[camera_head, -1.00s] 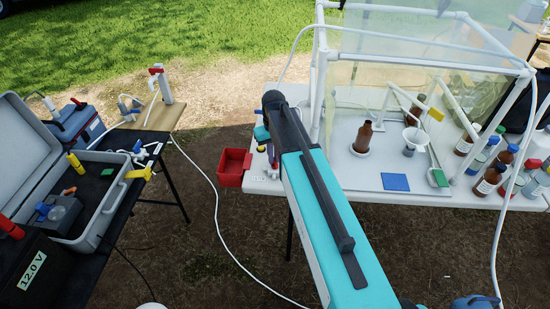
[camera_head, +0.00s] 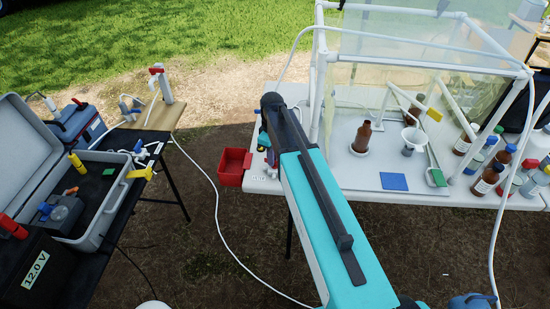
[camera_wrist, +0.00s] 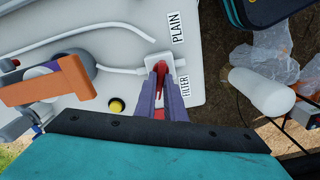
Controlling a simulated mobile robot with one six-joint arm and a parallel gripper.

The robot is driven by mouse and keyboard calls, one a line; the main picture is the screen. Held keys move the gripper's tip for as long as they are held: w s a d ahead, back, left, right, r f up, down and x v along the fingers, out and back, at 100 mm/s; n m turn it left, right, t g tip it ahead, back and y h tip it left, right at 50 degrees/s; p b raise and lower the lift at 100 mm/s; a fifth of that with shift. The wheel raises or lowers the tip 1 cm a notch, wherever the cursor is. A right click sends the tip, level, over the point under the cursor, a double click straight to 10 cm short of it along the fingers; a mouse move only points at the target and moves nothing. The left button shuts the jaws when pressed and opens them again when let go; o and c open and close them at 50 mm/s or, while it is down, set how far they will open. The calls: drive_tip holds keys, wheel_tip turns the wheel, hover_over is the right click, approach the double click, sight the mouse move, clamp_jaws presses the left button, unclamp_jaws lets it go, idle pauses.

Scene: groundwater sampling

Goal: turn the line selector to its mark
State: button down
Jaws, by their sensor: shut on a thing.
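The line selector is a white valve body (camera_wrist: 158,62) with a red handle (camera_wrist: 160,70), on the white table top in the wrist view. The label PLAIN (camera_wrist: 177,27) is printed above it and FILTER (camera_wrist: 185,86) to its lower right. My gripper (camera_wrist: 160,82) has its two purple-grey fingers closed around the red handle from either side. The handle points up the picture, its lower part between the fingers. Which mark it stands at I cannot tell.
A red bin (camera_head: 233,166) hangs at the table's left edge. An orange clamp-like part (camera_wrist: 50,82) and a yellow button (camera_wrist: 116,106) are left of the selector. A white cylinder (camera_wrist: 262,91) lies past the table edge. Bottles stand at the right of the table.

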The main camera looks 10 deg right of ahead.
drive_tip(key=shift+s+a+n, duration=0.1)
drive_tip(key=shift+a+n, duration=0.05)
drive_tip(key=shift+n, duration=0.9)
drive_tip(key=shift+s+a+n, duration=0.1)
drive_tip(key=shift+n, duration=0.95)
drive_tip(key=c, duration=1.8)
unclamp_jaws()
drive_tip(key=shift+o, duration=0.2)
drive_tip(key=shift+r, duration=0.2)
drive_tip(key=shift+w+r, duration=0.1)
drive_tip(key=shift+r, duration=0.1)
wheel_tip(320, 180, up, 13)
drive_tip(key=b, duration=0.2)
